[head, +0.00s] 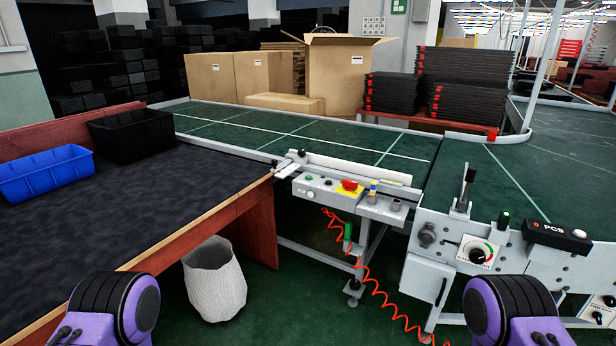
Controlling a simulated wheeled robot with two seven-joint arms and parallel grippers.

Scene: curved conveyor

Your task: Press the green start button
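A grey control box (322,192) is mounted at the front edge of the conveyor (300,140), near the middle of the head view. Neither gripper is in view; only purple and black parts of my arms show at the bottom left and bottom right.
A dark-topped table (130,205) on the left holds a blue bin (45,173) and a black bin (132,134). A white basket (214,280) stands on the floor beside it. A coiled red hose (362,270) hangs below the control box. Cardboard boxes (335,75) stand behind the conveyor.

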